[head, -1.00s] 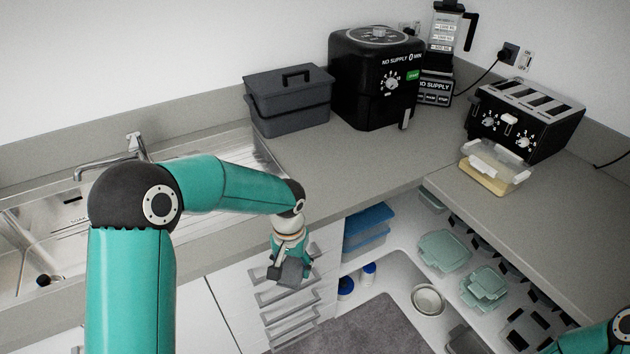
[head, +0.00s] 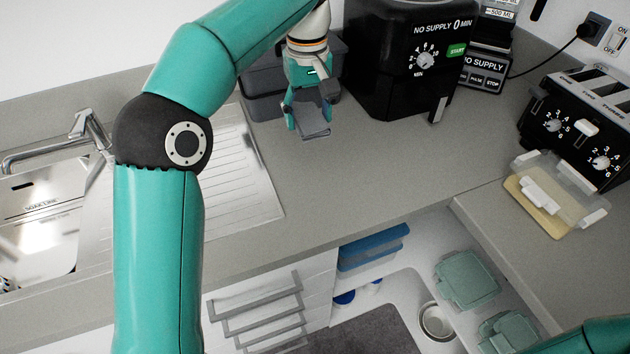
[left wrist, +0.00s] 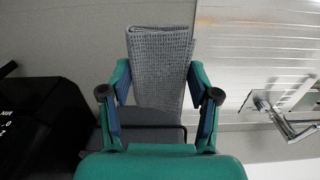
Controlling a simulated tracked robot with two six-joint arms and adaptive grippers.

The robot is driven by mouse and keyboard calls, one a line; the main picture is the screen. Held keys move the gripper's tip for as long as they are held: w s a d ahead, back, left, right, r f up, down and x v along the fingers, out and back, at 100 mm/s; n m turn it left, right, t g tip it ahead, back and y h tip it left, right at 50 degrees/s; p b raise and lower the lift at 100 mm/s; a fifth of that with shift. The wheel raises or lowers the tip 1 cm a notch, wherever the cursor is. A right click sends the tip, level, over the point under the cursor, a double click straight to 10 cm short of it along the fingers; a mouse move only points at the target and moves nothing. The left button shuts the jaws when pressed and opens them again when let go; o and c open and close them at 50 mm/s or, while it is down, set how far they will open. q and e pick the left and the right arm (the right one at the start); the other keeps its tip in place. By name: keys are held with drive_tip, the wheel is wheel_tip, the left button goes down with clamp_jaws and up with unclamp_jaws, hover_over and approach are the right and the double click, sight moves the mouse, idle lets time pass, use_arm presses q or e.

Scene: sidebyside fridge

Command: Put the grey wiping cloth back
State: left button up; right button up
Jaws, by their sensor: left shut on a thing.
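Part of the box is hidden behind my gripper. My right gripper is not in view; only a bit of my right arm shows at the lower right.
The sink with its tap (head: 85,130) and ribbed drainer (head: 235,165) lies left. A black air fryer (head: 400,60) stands just right of the gripper. The toaster (head: 580,125) and a clear container (head: 550,195) are farther right. The counter's middle is clear; stacked drawers (head: 265,310) sit below.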

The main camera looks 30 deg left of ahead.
use_arm(q)
drive_tip(key=shift+s+a+r, duration=0.15)
drive_tip(key=shift+s+a, duration=0.05)
drive_tip(key=shift+f, duration=0.2)
drive_tip(key=b, duration=0.2)
hover_over(308, 192)
wheel_tip(308, 192, down, 14)
drive_tip(key=shift+f, duration=0.15)
drive_tip(key=shift+f+p, duration=0.4)
drive_tip(key=shift+f, duration=2)
drive_tip(key=shift+w+f, duration=0.1)
drive_tip(key=shift+f, duration=0.1)
drive_tip(key=shift+f, duration=0.15)
drive_tip(key=o, duration=1.1)
